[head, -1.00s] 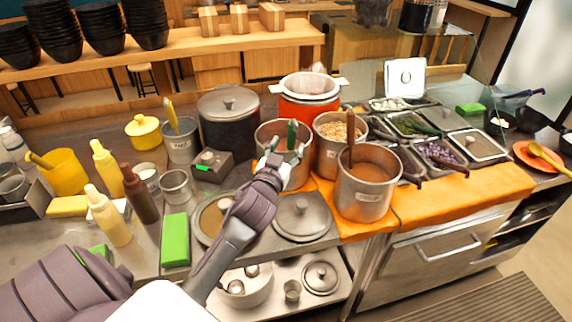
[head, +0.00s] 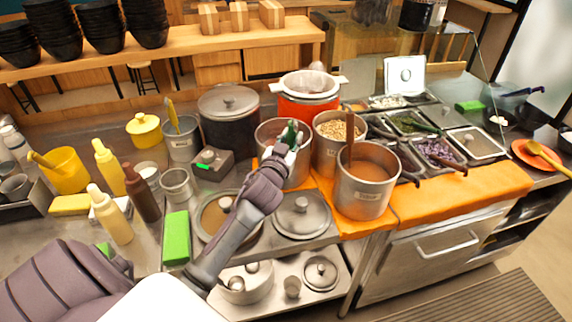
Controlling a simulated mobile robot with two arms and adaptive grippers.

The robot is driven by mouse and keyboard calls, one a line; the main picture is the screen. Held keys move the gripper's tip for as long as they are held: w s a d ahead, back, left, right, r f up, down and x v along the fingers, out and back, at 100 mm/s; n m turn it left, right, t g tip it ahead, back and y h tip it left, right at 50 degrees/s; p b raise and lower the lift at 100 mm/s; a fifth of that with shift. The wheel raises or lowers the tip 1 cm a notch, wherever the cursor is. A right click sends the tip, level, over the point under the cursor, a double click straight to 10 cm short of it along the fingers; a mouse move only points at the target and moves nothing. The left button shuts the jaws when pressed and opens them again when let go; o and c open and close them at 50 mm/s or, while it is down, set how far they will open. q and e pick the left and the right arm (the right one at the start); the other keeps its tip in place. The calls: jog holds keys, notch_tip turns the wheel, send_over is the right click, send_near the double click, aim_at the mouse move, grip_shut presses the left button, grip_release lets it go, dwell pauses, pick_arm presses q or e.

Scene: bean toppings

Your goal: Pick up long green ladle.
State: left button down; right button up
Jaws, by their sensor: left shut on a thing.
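The long green ladle (head: 291,127) stands in a steel pot (head: 300,179) in the middle of the counter. Only the upper part of its green handle shows; the rest is hidden by my gripper and the pot wall. My left gripper (head: 289,137) is at the handle above the pot's rim and is shut on it. My left arm reaches in from the lower left. My right gripper is not in view.
A pot of brown soup (head: 364,192) with a brown-handled ladle stands to the right. A pot of beans (head: 338,126) and a red pot (head: 309,103) stand behind. A lidded dark pot (head: 230,122) is at the back left. Lids (head: 302,216) lie in front.

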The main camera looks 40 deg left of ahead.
aim_at(289, 127)
pick_arm(q)
jog(key=shift+r, duration=0.15)
notch_tip(289, 127, up, 10)
jog(key=shift+f, duration=0.1)
dwell(0.4)
jog(key=shift+f, duration=0.1)
jog(key=shift+w+a+f+b, duration=0.35)
jog(key=shift+f+b, duration=0.6)
jog(key=shift+f, duration=0.5)
jog(key=shift+w+a+f+b, duration=0.2)
jog(key=shift+a+f+b, duration=0.1)
jog(key=shift+f+b, duration=0.9)
jog(key=shift+w+a+f+b, duration=0.35)
jog(key=shift+f+b, duration=0.35)
jog(key=shift+f, duration=0.95)
jog(key=shift+s+r, duration=0.1)
jog(key=shift+s+d+r+p, duration=0.15)
jog(key=shift+d+r+p, duration=0.1)
jog(key=shift+r+p, duration=0.4)
notch_tip(289, 127, up, 16)
jog(key=p, duration=1.5)
jog(key=shift+p, duration=0.3)
